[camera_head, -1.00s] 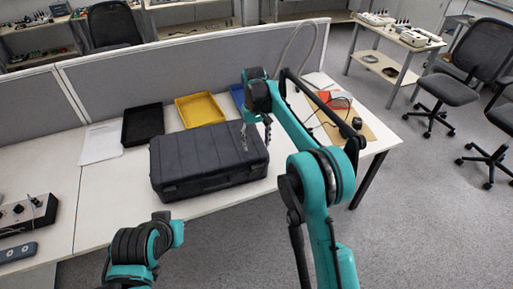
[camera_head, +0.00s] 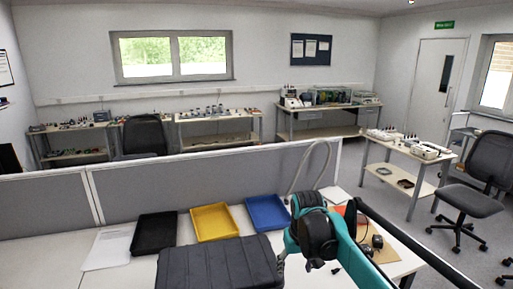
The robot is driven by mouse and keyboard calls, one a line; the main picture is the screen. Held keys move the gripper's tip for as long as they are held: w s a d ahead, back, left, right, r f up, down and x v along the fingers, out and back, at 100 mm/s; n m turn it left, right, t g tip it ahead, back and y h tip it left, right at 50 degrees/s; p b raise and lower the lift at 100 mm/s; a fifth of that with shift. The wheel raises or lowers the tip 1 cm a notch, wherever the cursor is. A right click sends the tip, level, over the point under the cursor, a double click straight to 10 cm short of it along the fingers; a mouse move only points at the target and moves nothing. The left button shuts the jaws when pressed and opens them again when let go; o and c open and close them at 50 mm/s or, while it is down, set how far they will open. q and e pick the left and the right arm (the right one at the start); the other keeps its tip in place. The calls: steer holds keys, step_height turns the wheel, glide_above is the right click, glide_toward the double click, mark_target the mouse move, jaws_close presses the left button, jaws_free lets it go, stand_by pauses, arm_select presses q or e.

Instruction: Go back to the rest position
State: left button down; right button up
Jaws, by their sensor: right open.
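My right arm comes in from the lower right. Its teal and black wrist hangs over the desk, and my right gripper (camera_head: 282,264) points down beside the right end of the dark grey case (camera_head: 215,265). The gripper is small and partly hidden by the wrist; it is open, with nothing seen between its fingers. The case lies closed on the white desk (camera_head: 128,275), its lower part cut off by the frame edge. My left gripper is out of view.
Black (camera_head: 154,233), yellow (camera_head: 214,222) and blue (camera_head: 267,214) trays lie behind the case, with paper (camera_head: 107,249) at left. A grey partition (camera_head: 145,192) edges the desk. A tan board (camera_head: 382,252) with cables lies right of my wrist. An office chair (camera_head: 480,185) stands farther right.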

steer(key=s+d+f+m+t, duration=0.1)
steer(key=s+d+f+t, duration=0.1)
steer(key=s, duration=0.9)
steer(key=s+d+f+t, duration=0.2)
steer(key=s+d+f, duration=0.2)
steer(key=s, duration=0.7)
steer(key=shift+s+d+m+t, duration=0.2)
steer(key=shift+d+m+t, duration=0.05)
steer(key=shift+m+t, duration=0.15)
